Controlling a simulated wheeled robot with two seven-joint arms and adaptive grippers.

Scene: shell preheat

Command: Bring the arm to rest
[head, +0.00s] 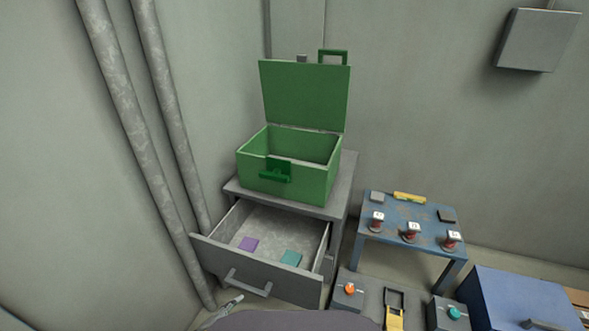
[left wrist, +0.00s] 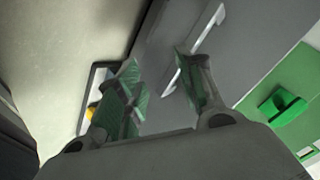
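My left gripper (left wrist: 156,62) is open in the left wrist view, its two green-padded fingers apart with nothing held between them. My right gripper is in neither view.
An open green box (head: 308,187) stands on the grey cabinet. A blue table (head: 400,237) with several red-and-white items and a blue box (head: 510,300) stand to the right. Pipes (head: 150,140) run down the left wall.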

